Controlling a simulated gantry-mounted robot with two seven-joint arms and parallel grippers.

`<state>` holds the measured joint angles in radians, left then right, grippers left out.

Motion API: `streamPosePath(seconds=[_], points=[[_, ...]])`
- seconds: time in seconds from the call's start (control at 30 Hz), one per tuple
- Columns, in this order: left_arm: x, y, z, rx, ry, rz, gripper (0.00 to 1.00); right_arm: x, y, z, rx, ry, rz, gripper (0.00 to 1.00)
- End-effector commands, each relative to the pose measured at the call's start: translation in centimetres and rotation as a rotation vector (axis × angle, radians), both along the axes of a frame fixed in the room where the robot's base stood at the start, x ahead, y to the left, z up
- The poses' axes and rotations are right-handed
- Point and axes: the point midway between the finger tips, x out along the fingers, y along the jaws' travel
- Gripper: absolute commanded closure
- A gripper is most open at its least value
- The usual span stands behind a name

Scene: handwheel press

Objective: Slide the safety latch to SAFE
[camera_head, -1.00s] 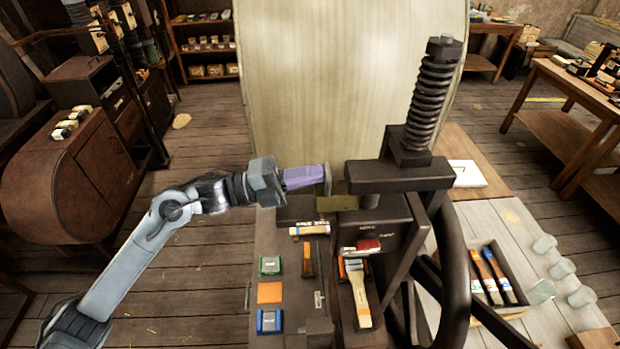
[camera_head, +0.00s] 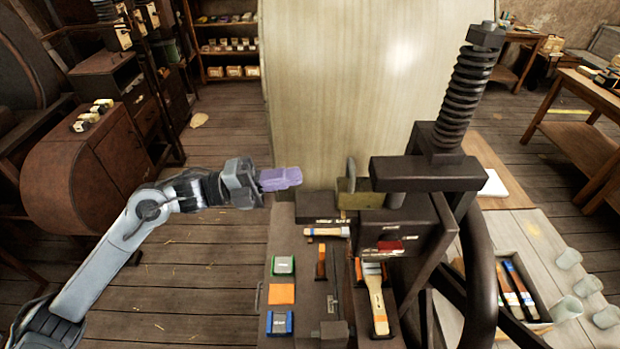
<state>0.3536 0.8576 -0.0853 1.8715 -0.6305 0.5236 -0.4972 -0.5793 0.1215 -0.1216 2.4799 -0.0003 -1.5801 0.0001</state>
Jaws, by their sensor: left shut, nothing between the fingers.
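The dark press (camera_head: 428,173) stands right of centre, with a coil spring on its upright screw. A brass-coloured block with an upright rounded tab (camera_head: 351,172), which looks like the safety latch, sits at the left of the press head. My left gripper (camera_head: 298,178), with purple fingers, is shut and empty. It points right toward the tab, with a clear gap between them. My right gripper is out of view.
Below the gripper, the dark bench holds a green-and-white block (camera_head: 283,265), an orange pad (camera_head: 281,294), a blue block (camera_head: 279,323) and brushes (camera_head: 376,300). The dark handwheel (camera_head: 482,275) curves at the right. A tool tray (camera_head: 541,318) and glass jars lie farther right.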

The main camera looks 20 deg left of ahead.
Motion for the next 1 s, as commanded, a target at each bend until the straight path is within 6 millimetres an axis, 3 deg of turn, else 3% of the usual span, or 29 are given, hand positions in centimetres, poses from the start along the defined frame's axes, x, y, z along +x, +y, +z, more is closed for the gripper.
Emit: streamPosePath(seconds=[0.2, 0.4, 1.0], points=[[-1.5, 3.1, -0.9, 0.002, 0.001, 0.002, 1.00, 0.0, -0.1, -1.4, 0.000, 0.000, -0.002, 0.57], [-2.2, 4.5, -1.0, 0.000, -0.001, 0.001, 1.00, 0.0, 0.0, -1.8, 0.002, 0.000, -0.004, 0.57], [-2.4, 4.7, -1.3, 0.000, 0.005, 0.000, 1.00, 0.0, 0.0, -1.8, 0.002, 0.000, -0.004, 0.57]])
